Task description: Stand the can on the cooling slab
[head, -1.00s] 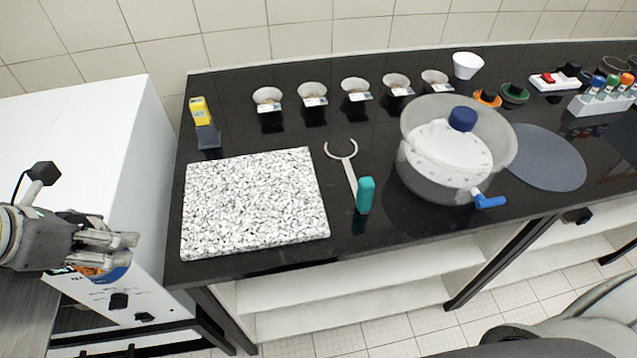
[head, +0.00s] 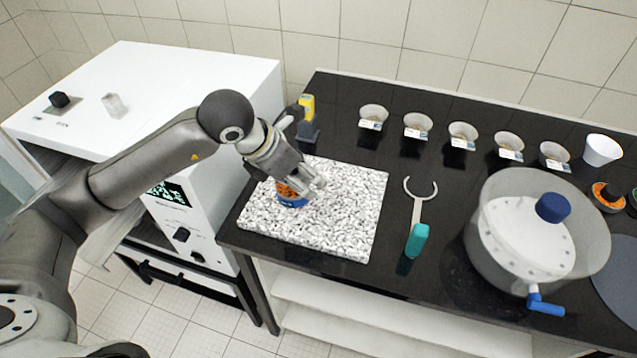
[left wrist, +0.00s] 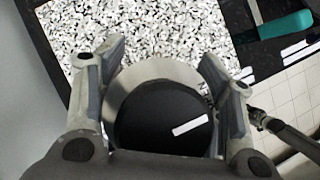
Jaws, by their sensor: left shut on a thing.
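The can (head: 291,198) shows orange and blue in the head view, partly covered by my left gripper (head: 312,187). The gripper is shut on it and reaches down from the upper left. The can is over the left middle part of the speckled black-and-white cooling slab (head: 345,225); I cannot tell whether its base touches the slab. In the left wrist view, a round pale rim with a dark face (left wrist: 150,77) sits between the two fingers, with the slab (left wrist: 150,30) beyond it. My right gripper is not in view.
A fork-ended tool with a teal handle (head: 417,240) lies right of the slab. A clear lidded pot (head: 490,245) stands further right. A yellow-and-grey device (head: 308,120) stands behind the slab, and a row of small cups (head: 417,124) lines the back. A white cabinet (head: 215,75) is at left.

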